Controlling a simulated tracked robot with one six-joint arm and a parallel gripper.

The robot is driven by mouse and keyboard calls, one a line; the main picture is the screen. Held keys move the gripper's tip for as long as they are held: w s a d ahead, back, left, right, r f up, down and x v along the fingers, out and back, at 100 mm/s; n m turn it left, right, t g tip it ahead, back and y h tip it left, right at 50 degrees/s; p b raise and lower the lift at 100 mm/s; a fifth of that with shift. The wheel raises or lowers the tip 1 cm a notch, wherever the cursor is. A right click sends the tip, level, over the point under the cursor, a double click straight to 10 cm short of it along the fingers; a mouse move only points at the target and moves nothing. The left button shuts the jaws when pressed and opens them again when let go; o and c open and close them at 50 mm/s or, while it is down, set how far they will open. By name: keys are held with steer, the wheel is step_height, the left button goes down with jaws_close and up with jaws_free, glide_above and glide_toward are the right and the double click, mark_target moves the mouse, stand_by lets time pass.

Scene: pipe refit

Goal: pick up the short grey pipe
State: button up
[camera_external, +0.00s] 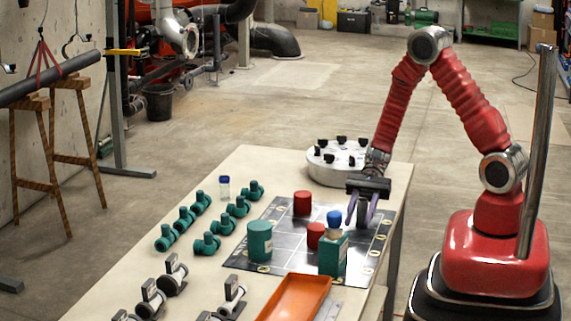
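My gripper (361,216) points down over the right part of the dark gridded mat (283,232), just behind and to the right of a blue-capped bottle (334,220). Its two purple fingers are apart, and I see nothing clearly held between them. I cannot make out a short grey pipe for certain; it may be hidden behind the fingers or the objects on the mat. A long dark grey pipe (50,78) lies across wooden trestles at the far left, well away from my gripper.
The mat also holds a green cylinder (260,241), a green box (332,257) and red cylinders (302,203). Several green fittings (207,244) and metal valves (173,277) stand to the left. An orange tray (291,300) lies in front; a round white holder (336,165) stands behind.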

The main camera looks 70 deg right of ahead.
steer(key=c, duration=0.7)
steer(key=shift+r, duration=0.1)
steer(key=shift+c, duration=0.2)
step_height(320, 180, up, 10)
stand_by(0.4)
stand_by(0.4)
